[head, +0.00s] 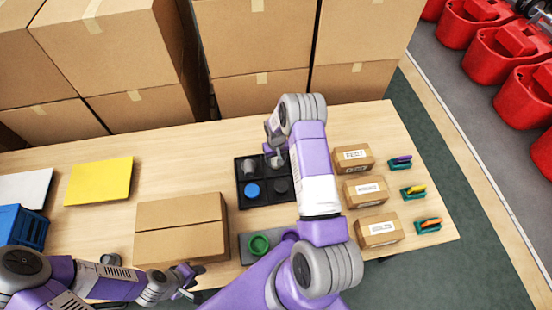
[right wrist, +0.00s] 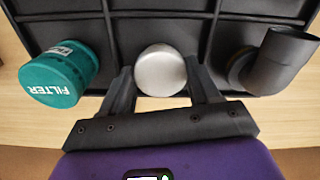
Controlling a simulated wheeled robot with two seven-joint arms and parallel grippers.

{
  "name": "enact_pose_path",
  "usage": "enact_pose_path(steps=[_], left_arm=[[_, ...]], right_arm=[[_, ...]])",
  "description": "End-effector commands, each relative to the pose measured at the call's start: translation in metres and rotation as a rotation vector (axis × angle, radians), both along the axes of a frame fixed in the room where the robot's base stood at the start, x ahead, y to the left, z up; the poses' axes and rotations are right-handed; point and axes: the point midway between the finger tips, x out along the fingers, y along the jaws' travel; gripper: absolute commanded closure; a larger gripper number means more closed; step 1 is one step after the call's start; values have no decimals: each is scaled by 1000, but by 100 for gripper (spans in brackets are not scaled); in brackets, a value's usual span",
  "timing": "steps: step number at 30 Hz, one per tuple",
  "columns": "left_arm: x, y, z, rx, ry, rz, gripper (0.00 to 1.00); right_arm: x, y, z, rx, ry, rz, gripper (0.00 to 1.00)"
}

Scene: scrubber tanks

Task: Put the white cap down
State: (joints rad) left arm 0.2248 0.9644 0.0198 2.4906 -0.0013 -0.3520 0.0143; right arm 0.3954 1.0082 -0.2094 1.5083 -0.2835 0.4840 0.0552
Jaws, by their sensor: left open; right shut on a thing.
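The white cap (right wrist: 160,70) is between the fingers of my right gripper (right wrist: 160,80), which is shut on it. In the right wrist view it overlaps the middle compartment along the near edge of the black tray (right wrist: 215,10). I cannot tell whether it touches the tray. In the head view my right gripper (head: 275,148) is at the far side of the black tray (head: 252,201), and the cap is not clearly seen there. My left gripper (head: 187,281) is open and empty, beside the front right corner of a closed cardboard box (head: 180,225).
The tray holds a blue round part (head: 252,190) and dark parts. A teal filter (right wrist: 58,75) and grey elbow pipe (right wrist: 275,60) flank the cap. Small boxes (head: 365,190) stand right. A yellow sheet (head: 98,181) lies left.

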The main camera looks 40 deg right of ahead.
Motion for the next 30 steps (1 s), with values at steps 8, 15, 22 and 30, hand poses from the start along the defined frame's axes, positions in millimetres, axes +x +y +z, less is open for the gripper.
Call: enact_pose_path(steps=[8,15,22,30], left_arm=[[0,0,-4,0,0,0,57],[0,0,-3,0,0,0,57],[0,0,-3,0,0,0,57],[0,0,2,0,0,0,57]], right_arm=[[0,0,-3,0,-1,0,78],[0,0,-2,0,-1,0,13],[0,0,-2,0,-1,-1,13],[2,-1,27,-2,-6,-1,13]])
